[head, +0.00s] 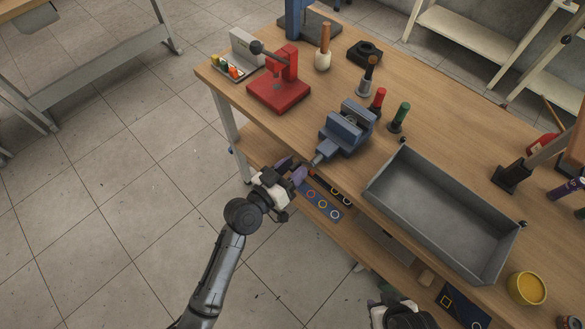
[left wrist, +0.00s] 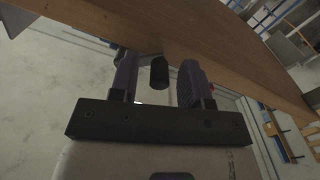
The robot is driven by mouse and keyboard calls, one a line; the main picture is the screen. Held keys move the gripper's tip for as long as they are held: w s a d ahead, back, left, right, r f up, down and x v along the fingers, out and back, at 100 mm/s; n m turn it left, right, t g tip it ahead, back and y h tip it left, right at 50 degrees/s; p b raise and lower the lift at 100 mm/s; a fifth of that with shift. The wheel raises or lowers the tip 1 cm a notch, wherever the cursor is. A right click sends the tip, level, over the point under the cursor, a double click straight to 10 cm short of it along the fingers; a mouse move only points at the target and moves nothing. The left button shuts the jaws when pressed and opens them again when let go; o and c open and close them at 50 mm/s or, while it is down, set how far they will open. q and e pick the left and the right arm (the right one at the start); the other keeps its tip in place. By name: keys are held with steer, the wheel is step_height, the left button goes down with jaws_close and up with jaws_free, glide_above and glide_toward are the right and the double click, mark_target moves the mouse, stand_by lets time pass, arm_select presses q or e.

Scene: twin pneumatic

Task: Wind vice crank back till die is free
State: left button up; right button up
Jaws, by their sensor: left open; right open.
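The blue-grey vice (head: 345,130) stands at the front edge of the wooden bench, its grey screw end (head: 318,159) pointing out toward my left arm. Something darker sits between its jaws, too small to identify surely as the die. My left gripper (head: 298,171) is just off the bench edge by the screw end. In the left wrist view its two purple fingers (left wrist: 159,84) are open, with a black cylindrical knob (left wrist: 159,70), likely the crank handle, between them and visible gaps on both sides. My right gripper (head: 385,297) is at the bottom of the head view, partly cut off, away from the vice.
A red press (head: 279,92) stands left of the vice. Red (head: 377,101) and green (head: 399,115) handled tools stand behind it. A large grey tray (head: 440,215) lies to the right. The bench edge (left wrist: 235,60) runs close above my left fingers. A lower shelf holds a blue board (head: 322,203).

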arm_select(q)
steer(key=shift+c, duration=0.3)
steer(key=shift+c, duration=0.8)
jaws_close()
steer(key=shift+n+p, duration=0.3)
steer(key=shift+p, duration=0.1)
steer(key=shift+s+d+f+n, duration=0.15)
steer(key=shift+f+n, duration=0.1)
steer(key=shift+n, duration=0.25)
steer(key=shift+o, duration=0.7)
jaws_free()
steer(key=shift+o, duration=0.4)
